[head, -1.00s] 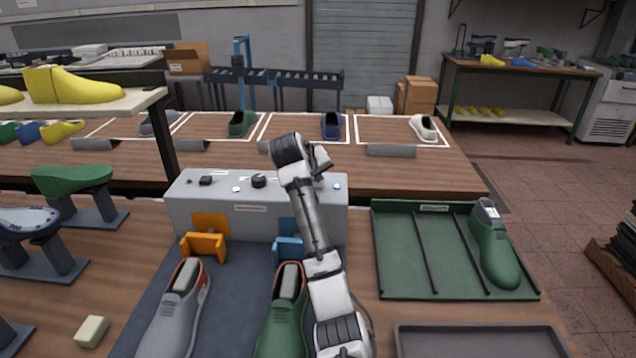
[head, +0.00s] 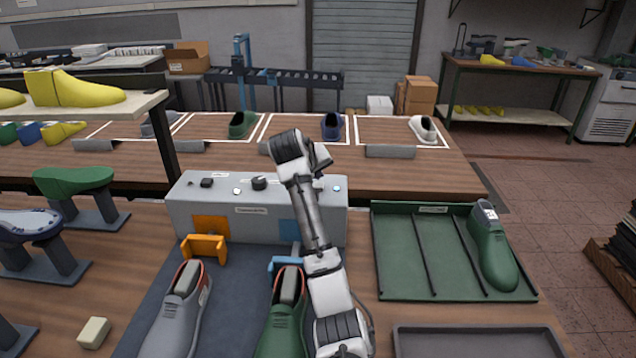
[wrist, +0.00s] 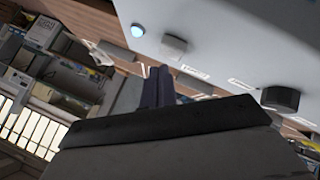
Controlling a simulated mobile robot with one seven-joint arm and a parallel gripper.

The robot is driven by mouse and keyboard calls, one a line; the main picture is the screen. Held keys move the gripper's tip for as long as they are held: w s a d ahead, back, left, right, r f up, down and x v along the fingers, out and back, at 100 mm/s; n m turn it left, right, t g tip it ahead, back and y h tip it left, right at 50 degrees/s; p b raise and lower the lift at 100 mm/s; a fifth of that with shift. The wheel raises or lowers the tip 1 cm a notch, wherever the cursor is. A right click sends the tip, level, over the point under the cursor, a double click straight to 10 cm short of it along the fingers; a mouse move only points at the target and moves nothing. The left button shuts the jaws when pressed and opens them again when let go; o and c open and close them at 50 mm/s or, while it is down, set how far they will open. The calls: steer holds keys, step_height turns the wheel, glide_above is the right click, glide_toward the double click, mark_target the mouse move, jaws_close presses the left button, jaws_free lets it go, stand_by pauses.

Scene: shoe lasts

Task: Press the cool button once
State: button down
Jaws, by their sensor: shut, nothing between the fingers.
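A grey control box (head: 187,213) stands at the back of the bench, with an orange pad (head: 205,248) and a blue pad (head: 284,264) at its front. A lit pale-blue lamp (head: 337,188) is at the right of its top; it also shows in the wrist view (wrist: 138,30). Beside it in the wrist view is a grey button (wrist: 173,45) with a small label, too blurred to read. My gripper (wrist: 159,74) is shut and empty, close to that button; I cannot tell whether it touches. In the head view my arm hides the button.
A grey shoe (head: 182,312) and a green shoe (head: 282,318) stand before the pads.

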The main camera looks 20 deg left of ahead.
steer(key=shift+r, duration=2.45)
